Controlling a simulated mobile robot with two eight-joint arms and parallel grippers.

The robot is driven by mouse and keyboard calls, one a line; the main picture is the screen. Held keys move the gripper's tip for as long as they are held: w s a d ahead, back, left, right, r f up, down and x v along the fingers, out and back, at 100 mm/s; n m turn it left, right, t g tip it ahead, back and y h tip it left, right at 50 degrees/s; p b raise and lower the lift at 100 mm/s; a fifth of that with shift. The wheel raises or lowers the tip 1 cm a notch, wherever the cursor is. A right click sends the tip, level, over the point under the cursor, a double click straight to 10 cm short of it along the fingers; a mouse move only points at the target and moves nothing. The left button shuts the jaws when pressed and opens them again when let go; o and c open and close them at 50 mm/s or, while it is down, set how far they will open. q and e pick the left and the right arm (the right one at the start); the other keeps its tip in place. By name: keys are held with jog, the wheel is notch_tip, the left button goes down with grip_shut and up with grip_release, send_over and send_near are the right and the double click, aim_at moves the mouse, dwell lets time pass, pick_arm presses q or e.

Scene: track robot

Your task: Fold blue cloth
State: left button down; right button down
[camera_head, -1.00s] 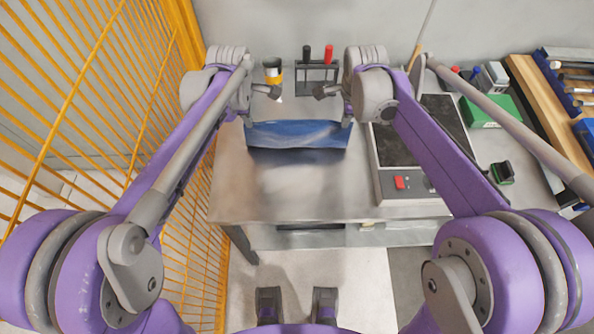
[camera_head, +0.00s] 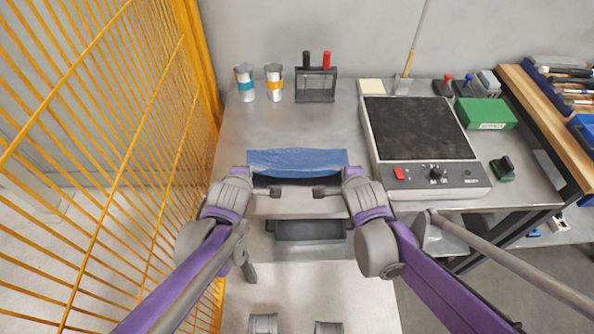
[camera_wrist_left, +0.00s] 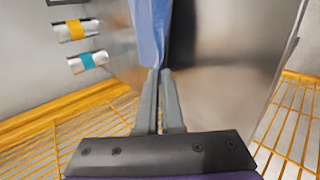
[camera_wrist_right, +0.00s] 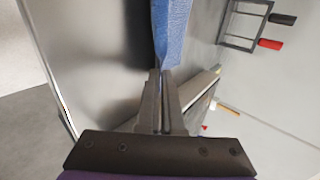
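The blue cloth (camera_head: 297,161) is a narrow band stretched left to right near the front edge of the metal table, between my two grippers. A dark shadow lies below it. My left gripper (camera_wrist_left: 160,74) is shut on the cloth's left end, which shows in the left wrist view (camera_wrist_left: 150,35). My right gripper (camera_wrist_right: 161,74) is shut on its right end, which shows in the right wrist view (camera_wrist_right: 170,30). In the head view my wrists hide most of the fingers. I cannot tell how much of the cloth touches the table.
The metal table (camera_head: 300,125) is clear behind the cloth. Two cans, one with a teal band (camera_head: 245,85) and one yellow (camera_head: 274,83), and a tool rack (camera_head: 315,84) stand at the back. A dark-topped device (camera_head: 418,128) is at right. A yellow fence (camera_head: 110,130) is at left.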

pick_arm(q)
jog(key=shift+s+f+t, duration=0.35)
jog(key=shift+f+t, duration=0.15)
pick_arm(e)
jog(key=shift+s+f+t, duration=0.35)
jog(key=shift+f+t, duration=0.15)
pick_arm(q)
jog(key=c, duration=0.7)
grip_release()
pick_arm(e)
jog(key=c, duration=0.7)
grip_release()
pick_arm(q)
jog(key=shift+r, duration=0.25)
pick_arm(e)
jog(key=shift+r, duration=0.25)
pick_arm(q)
jog(key=s+r, duration=0.4)
jog(key=r, duration=0.1)
jog(key=s+r, duration=0.2)
jog(key=r, duration=0.1)
jog(key=shift+r, duration=0.25)
pick_arm(e)
jog(key=s+r, duration=0.4)
jog(key=r, duration=0.1)
jog(key=s+r, duration=0.2)
jog(key=r, duration=0.1)
jog(key=shift+r, duration=0.25)
